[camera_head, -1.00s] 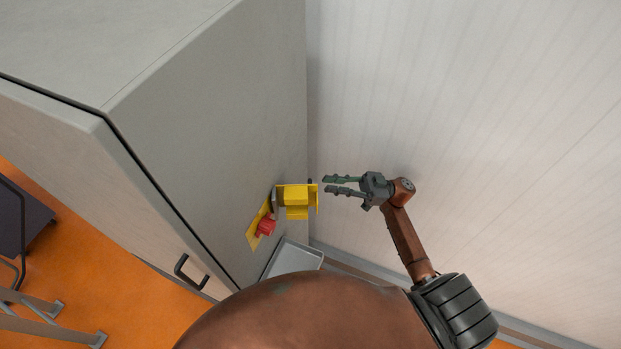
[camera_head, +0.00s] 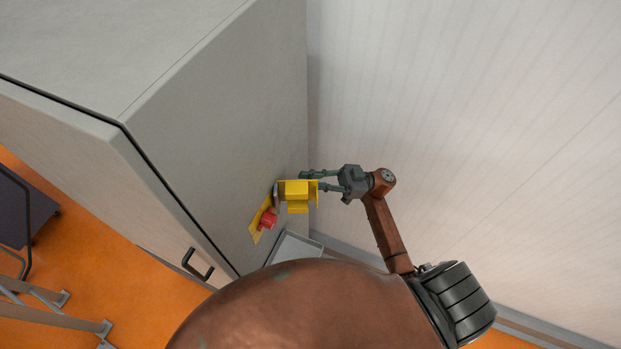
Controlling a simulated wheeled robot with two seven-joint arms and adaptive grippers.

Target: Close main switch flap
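The yellow main switch flap (camera_head: 297,197) stands out from the side of the grey cabinet, swung open. Beside it, lower left, the red switch knob (camera_head: 269,217) sits on a yellow plate (camera_head: 256,228). My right gripper (camera_head: 313,181) comes in from the right with its two fingers apart. Its fingertips are at the flap's outer edge, one finger beyond the flap's upper edge and the other overlapping the flap's right side. I cannot tell whether they touch it. My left gripper is not in view.
The grey cabinet (camera_head: 215,130) fills the left, with a black door handle (camera_head: 197,264) on its front. A pale wall (camera_head: 470,120) stands close on the right. A grey tray-like part (camera_head: 295,246) lies below the flap. The floor is orange.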

